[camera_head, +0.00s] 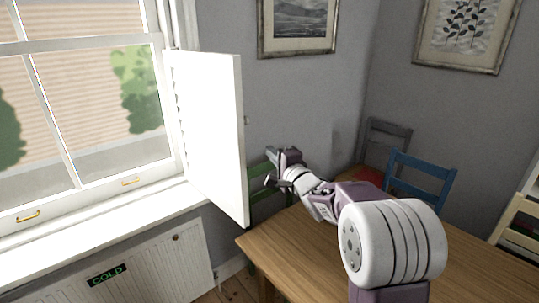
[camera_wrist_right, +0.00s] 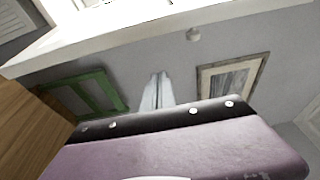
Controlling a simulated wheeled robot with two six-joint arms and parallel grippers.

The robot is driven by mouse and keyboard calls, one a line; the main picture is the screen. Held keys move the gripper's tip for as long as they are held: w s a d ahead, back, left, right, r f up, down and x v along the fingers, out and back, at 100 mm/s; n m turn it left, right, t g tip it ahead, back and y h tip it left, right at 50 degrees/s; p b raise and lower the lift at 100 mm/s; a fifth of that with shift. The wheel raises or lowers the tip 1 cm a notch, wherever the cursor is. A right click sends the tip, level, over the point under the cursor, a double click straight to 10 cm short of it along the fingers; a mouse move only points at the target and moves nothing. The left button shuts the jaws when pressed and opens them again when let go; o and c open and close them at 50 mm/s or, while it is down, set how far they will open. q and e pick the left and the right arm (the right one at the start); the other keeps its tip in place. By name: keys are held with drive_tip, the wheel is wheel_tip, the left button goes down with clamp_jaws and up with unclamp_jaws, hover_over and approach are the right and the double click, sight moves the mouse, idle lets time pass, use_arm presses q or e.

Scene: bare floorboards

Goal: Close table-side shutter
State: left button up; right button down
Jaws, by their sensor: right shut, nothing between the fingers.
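The white shutter (camera_head: 212,130) stands open at the right side of the window, swung out into the room. A small knob (camera_head: 246,120) shows on its free edge side. My right gripper (camera_head: 271,181) is shut and empty, just right of the shutter's lower free edge and above the table's far end. In the right wrist view its closed fingertips (camera_wrist_right: 157,90) point toward the grey wall, and a pale knob (camera_wrist_right: 193,34) shows beyond them on a white edge. I see no contact with the shutter. My left gripper is not in view.
The wooden table (camera_head: 310,255) fills the lower right. A green chair (camera_head: 268,203) stands behind the gripper, a blue chair (camera_head: 420,178) at the table's far side. The window sill (camera_head: 110,225) and a radiator (camera_head: 150,275) are at left. Framed pictures hang on the walls.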

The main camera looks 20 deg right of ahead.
drive_tip(key=w+a, duration=0.4)
drive_tip(key=w, duration=0.1)
drive_tip(key=shift+a, duration=0.35)
